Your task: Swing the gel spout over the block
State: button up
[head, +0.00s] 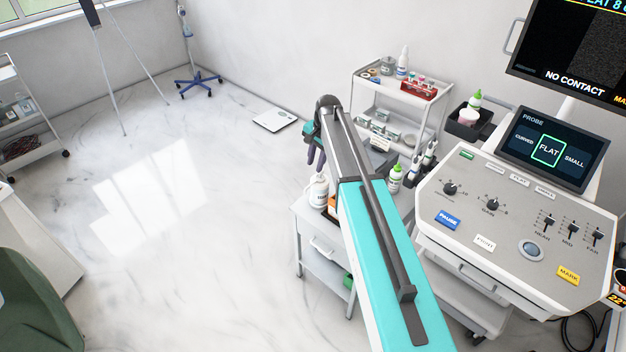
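My arm reaches away from me over a small white cart (308,222). My gripper (315,158) is at its far end, small and partly hidden by the arm, above the cart's left side. I cannot tell whether its fingers are apart. A white bottle with a green cap (395,180) stands on the cart, right of the arm. Another green-capped bottle (475,99) stands in a black holder at the console's left. I cannot tell which bottle has the gel spout. No block is clearly recognisable; the arm covers part of the cart top.
A white bottle (319,190) stands near my gripper. The ultrasound console (515,225) fills the right; its screen (552,150) highlights FLAT and the monitor (575,50) reads NO CONTACT. A trolley (357,95) with a red rack (419,88) stands behind. The floor at left is open.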

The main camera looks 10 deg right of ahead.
aim_at(311, 185)
notch_tip(311, 185, down, 11)
jog(key=w+a+p, duration=0.1)
jog(key=p, duration=0.2)
jog(key=shift+w+r, duration=0.2)
jog(key=shift+w, duration=0.2)
jog(key=shift+a, duration=0.1)
grip_shut()
jog(key=shift+r, duration=0.1)
dwell(1.2)
jog(key=shift+w+a, duration=0.1)
